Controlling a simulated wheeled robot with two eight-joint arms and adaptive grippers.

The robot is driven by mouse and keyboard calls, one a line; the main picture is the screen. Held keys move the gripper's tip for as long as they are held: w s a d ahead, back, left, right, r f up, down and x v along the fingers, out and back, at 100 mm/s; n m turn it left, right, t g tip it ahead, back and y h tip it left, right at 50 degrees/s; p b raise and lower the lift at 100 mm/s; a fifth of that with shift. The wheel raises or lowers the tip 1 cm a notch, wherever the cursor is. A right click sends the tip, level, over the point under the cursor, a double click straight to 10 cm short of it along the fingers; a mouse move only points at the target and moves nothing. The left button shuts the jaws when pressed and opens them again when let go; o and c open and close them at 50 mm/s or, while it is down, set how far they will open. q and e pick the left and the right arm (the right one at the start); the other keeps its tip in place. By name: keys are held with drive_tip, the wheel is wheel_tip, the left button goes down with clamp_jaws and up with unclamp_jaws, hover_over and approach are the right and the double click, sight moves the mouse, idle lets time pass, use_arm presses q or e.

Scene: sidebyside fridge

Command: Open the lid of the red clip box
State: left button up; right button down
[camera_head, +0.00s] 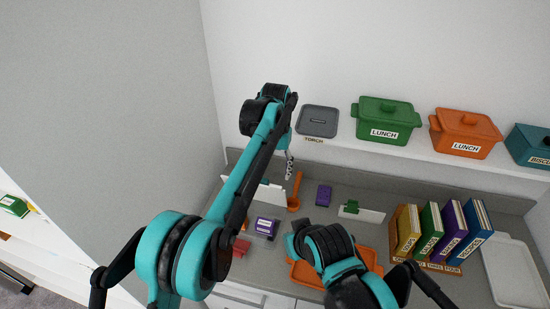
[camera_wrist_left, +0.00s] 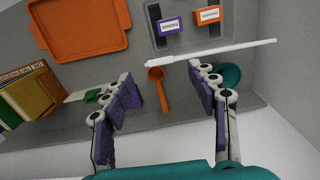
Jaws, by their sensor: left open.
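A small red block-like thing (camera_head: 241,246), which looks like the red clip box, lies on the counter at the lower left in the head view. My left arm partly covers it, and its lid and clip cannot be made out. In the left wrist view an orange-red labelled box (camera_wrist_left: 208,14) stands at the top edge beside a purple one; I cannot tell if it is the same thing. My left gripper (camera_head: 289,165) is above the back of the counter, apart from the boxes. Its fingers (camera_wrist_left: 172,97) are spread and empty. My right gripper does not show.
A purple labelled box (camera_head: 265,227) and an orange scoop (camera_head: 295,195) are near my left arm. A purple block (camera_head: 323,195), a green clip on a white card (camera_head: 352,207), upright books (camera_head: 430,235) and an orange tray (camera_head: 305,272) lie right. A shelf (camera_head: 430,152) with lidded pots hangs behind.

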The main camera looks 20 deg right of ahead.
use_arm(q)
wheel_tip(320, 180, up, 6)
idle(0.4)
